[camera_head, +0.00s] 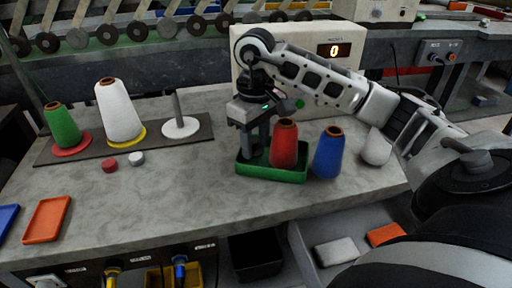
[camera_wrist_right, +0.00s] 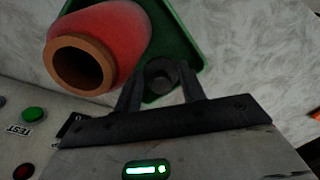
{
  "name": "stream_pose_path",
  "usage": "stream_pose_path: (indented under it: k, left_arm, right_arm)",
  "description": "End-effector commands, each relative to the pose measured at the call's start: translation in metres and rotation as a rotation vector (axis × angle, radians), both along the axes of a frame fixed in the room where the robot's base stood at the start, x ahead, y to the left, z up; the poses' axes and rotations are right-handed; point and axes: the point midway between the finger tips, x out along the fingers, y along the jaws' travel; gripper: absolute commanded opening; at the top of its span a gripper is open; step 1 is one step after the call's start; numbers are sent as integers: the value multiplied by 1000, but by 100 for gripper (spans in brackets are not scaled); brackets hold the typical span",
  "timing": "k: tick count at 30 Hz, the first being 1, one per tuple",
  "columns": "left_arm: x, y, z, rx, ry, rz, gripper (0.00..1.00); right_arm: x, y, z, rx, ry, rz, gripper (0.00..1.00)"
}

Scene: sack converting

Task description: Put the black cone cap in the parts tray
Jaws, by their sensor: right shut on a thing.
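The black cone cap (camera_wrist_right: 160,72) shows as a dark round piece between my right fingers in the right wrist view. My right gripper (camera_head: 256,152) is shut on it and reaches down over the left part of the green parts tray (camera_head: 268,174). The tray also shows beneath the fingers in the right wrist view (camera_wrist_right: 188,42). The cap is hidden in the head view, and I cannot tell whether it touches the tray floor. My left gripper is not in view.
A red cone (camera_head: 285,146) appears to stand in the tray, close beside my right gripper. A blue cone (camera_head: 329,153) and a white cone (camera_head: 376,148) stand to the right. A grey box with a display (camera_head: 333,50) stands behind. The table's front middle is clear.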

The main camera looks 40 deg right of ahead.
Motion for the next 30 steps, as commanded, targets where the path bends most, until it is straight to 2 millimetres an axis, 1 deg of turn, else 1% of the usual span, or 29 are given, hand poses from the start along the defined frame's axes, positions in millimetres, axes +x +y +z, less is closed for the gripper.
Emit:
stream_pose_path:
  k: [1,4,11,14,15,17,18,26,28,30]
  left_arm:
    - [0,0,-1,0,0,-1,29]
    - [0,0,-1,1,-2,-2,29]
    - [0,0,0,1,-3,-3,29]
    - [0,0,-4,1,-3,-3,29]
    - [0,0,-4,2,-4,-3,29]
    - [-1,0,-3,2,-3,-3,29]
    - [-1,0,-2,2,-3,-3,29]
    - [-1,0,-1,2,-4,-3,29]
    - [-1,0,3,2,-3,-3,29]
    - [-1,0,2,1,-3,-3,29]
  right_arm:
    - [-1,0,-10,-1,5,0,16]
    - [-1,0,-21,0,3,0,16]
    - [0,0,-21,0,0,0,16]
    - [0,0,-24,0,0,0,16]
    - [0,0,-25,0,0,0,43]
    - [0,0,-23,0,0,0,60]
    - [0,0,-23,0,0,0,62]
    - [0,0,-22,0,0,0,62]
    - [0,0,-18,0,0,0,62]
    - [1,0,-11,1,-4,0,62]
